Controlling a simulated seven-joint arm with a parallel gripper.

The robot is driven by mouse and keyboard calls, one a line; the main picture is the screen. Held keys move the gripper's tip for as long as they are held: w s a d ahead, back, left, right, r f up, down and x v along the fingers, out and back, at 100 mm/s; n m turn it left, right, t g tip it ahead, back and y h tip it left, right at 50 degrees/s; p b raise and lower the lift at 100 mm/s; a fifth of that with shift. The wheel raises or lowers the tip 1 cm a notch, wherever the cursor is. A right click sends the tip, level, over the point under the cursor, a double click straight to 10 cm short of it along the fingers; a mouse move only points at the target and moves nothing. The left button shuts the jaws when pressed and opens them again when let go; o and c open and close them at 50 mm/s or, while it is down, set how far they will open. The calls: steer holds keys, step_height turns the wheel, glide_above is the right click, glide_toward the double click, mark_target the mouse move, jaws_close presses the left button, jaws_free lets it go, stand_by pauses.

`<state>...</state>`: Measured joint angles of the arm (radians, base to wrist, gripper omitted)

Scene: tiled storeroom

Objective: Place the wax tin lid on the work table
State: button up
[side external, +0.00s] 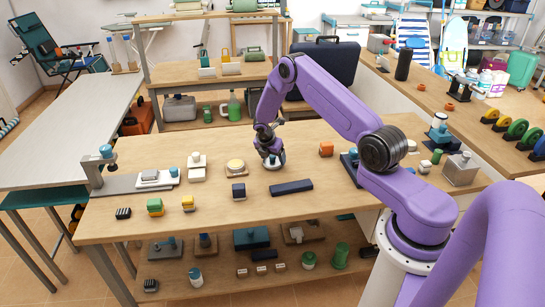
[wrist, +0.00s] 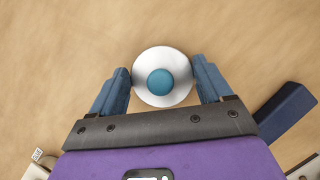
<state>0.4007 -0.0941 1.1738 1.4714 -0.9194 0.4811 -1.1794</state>
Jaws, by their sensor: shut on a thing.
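The wax tin lid appears in the wrist view as a round silver disc with a teal knob (wrist: 162,77), between my two blue fingers. My gripper (wrist: 165,85) is shut on it at its sides. In the side view my gripper (side external: 270,152) points down over the middle of the work table (side external: 330,190), with the lid (side external: 274,162) low at its fingertips. The lid is at or very near the wooden top; I cannot tell whether it touches. My fingers hide part of it there.
A round, pale yellow-topped item (side external: 235,166) stands left of my gripper. A dark blue block (side external: 238,191) and a long dark bar (side external: 291,188) lie in front.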

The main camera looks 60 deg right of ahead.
steer(key=shift+f, duration=0.15)
steer(key=o, duration=0.9)
steer(key=shift+o, duration=0.2)
steer(key=w+v, duration=0.1)
steer(key=v, duration=1.1)
steer(key=s+a+r+m+y, duration=0.1)
steer(key=s+a+r, duration=0.3)
steer(key=a, duration=0.3)
steer(key=s+a+r+m+t, duration=0.1)
steer(key=s+a+r, duration=0.25)
steer(key=a, duration=0.35)
steer(key=s+a+r+m+y, duration=0.1)
steer(key=s+a+r, duration=0.25)
steer(key=a, duration=0.35)
steer(key=s+a+r+m+y, duration=0.1)
steer(key=s+a+r+m, duration=0.1)
steer(key=s, duration=1.1)
steer(key=s+a+r+m+g+y, duration=0.1)
steer(key=s+a+r+y, duration=0.1)
steer(key=s, duration=1.2)
steer(key=shift+s+a+r+m, duration=0.35)
steer(key=shift+a+r, duration=0.25)
steer(key=shift+a, duration=0.2)
